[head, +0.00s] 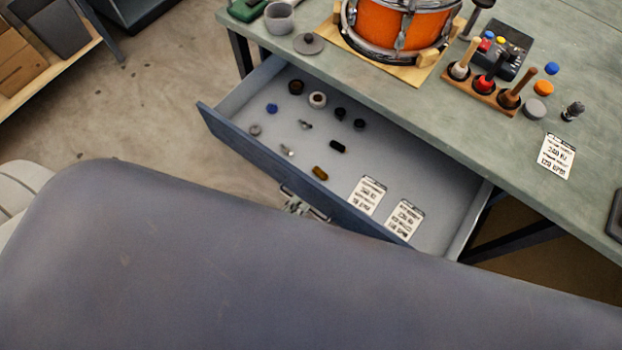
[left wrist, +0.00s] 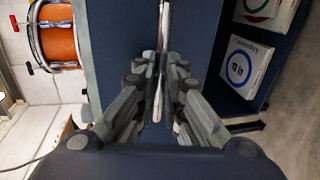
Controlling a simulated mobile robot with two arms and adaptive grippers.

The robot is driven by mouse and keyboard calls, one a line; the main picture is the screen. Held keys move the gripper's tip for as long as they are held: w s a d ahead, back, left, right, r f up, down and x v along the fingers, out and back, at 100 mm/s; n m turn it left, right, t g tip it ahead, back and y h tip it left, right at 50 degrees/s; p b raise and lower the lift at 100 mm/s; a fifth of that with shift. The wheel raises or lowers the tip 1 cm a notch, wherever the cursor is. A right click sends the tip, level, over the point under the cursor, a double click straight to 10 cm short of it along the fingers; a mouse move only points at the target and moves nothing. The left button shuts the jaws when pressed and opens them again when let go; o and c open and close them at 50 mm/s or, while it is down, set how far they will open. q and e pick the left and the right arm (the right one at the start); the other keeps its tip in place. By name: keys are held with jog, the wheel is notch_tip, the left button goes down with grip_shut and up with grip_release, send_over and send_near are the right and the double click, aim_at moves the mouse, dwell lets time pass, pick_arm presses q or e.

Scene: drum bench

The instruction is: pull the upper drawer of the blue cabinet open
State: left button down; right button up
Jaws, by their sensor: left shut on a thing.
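The upper drawer (head: 262,155) of the blue cabinet stands well out from under the bench top, and its inside is plainly visible. In the left wrist view its blue front (left wrist: 118,45) fills the middle. A pale bar handle (left wrist: 164,25) runs along that front. My left gripper (head: 305,206) is at the outer face of the drawer front, partly hidden by my own large grey-blue body part. In the left wrist view my left gripper (left wrist: 161,68) has its fingers closed on the handle, one on each side. My right gripper is not in view.
Several small parts and two printed cards (head: 405,218) lie in the drawer. An orange drum (head: 400,22), a wooden tool holder (head: 480,92) and small items stand on the green bench top (head: 440,110). A shelf with boxes (head: 20,65) is at far left. Floor shows left of the drawer.

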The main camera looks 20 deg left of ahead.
pick_arm(q)
jog(key=shift+f+v, duration=0.25)
jog(key=shift+v, duration=0.9)
jog(key=shift+f+v, duration=0.25)
jog(key=shift+v, duration=0.95)
jog(key=c, duration=1.7)
grip_release()
jog(key=v, duration=1.2)
jog(key=shift+a, duration=0.15)
